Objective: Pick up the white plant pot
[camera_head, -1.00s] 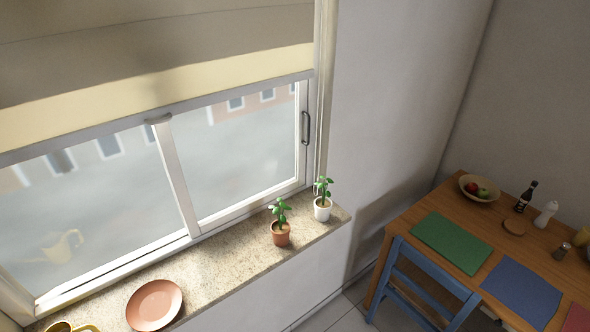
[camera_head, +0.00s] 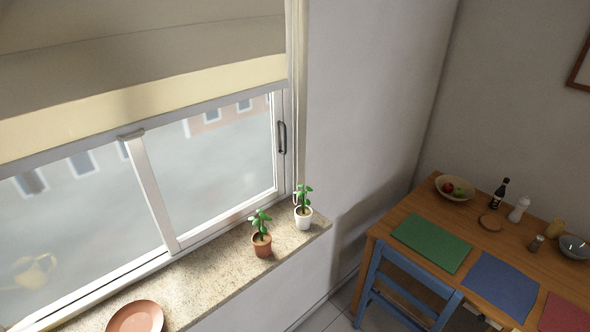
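The white plant pot (camera_head: 303,219) stands upright near the right end of the stone window sill (camera_head: 205,286), with a small green plant (camera_head: 303,196) in it. A terracotta pot (camera_head: 262,246) with a similar green plant stands just left of it and nearer to me; the two pots are apart. Neither of my grippers shows in the head view.
A terracotta plate (camera_head: 135,318) lies on the sill at the lower left, cut by the frame edge. The window (camera_head: 205,165) rises behind the sill. At right, a wooden table (camera_head: 385,222) holds placemats, a fruit bowl (camera_head: 455,196) and bottles, with a blue chair (camera_head: 374,280) before it.

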